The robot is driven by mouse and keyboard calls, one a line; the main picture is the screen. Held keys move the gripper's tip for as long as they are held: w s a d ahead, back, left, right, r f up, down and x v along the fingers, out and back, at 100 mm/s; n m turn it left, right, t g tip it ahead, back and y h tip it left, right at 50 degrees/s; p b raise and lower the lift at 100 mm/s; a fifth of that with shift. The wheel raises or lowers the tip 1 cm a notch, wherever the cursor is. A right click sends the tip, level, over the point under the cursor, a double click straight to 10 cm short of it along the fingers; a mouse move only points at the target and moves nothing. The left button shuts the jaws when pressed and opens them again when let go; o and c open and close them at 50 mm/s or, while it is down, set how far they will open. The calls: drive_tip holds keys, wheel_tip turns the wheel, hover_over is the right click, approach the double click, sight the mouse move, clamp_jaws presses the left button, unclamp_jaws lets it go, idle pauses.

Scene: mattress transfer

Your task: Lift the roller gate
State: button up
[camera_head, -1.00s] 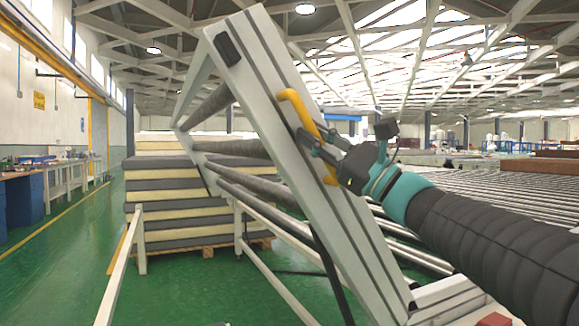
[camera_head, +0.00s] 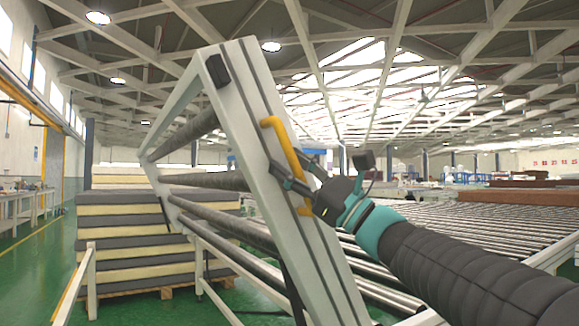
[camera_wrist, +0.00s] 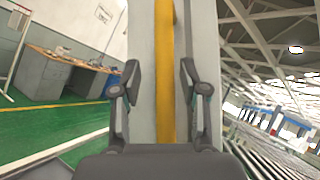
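The roller gate (camera_head: 272,110) is a pale frame with dark grey rollers, tilted up in the middle of the head view. A yellow handle (camera_head: 282,140) is fixed along its near beam. My gripper (camera_head: 292,172) is at the lower half of this handle, reaching in from the right. In the wrist view, the fingers of my gripper (camera_wrist: 159,78) stand on either side of the yellow handle (camera_wrist: 164,60), with visible gaps, so they look open around it. The pale beam (camera_wrist: 142,50) fills the middle behind the handle. Contact with the beam cannot be told.
A stack of mattresses (camera_head: 130,235) on a pallet stands behind the gate at left. A roller conveyor (camera_head: 450,230) stretches off to the right. A pale rail post (camera_head: 91,285) stands at front left. Green floor is clear at far left; workbenches (camera_wrist: 65,78) line the wall.

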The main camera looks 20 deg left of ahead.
drive_tip(key=v, duration=1.2)
idle(0.3)
